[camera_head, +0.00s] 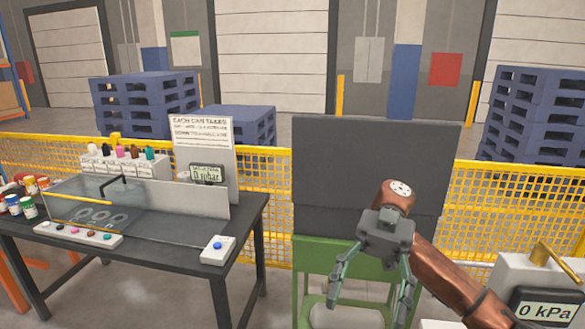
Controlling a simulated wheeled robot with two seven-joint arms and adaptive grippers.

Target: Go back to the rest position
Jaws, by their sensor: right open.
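My right gripper (372,292) hangs in front of the green stand at the lower right, with its fingers pointing down and spread apart. It is open and I see nothing between the fingers. Its copper-coloured arm comes in from the lower right. My left gripper is outside the view.
A dark table (160,258) at the left bears cans, coloured bottles, a clear-walled box and a gauge. A dark panel (375,165) rises behind the green stand (310,258). A kPa gauge (545,308) is at the lower right. A yellow mesh fence (265,180) runs behind.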

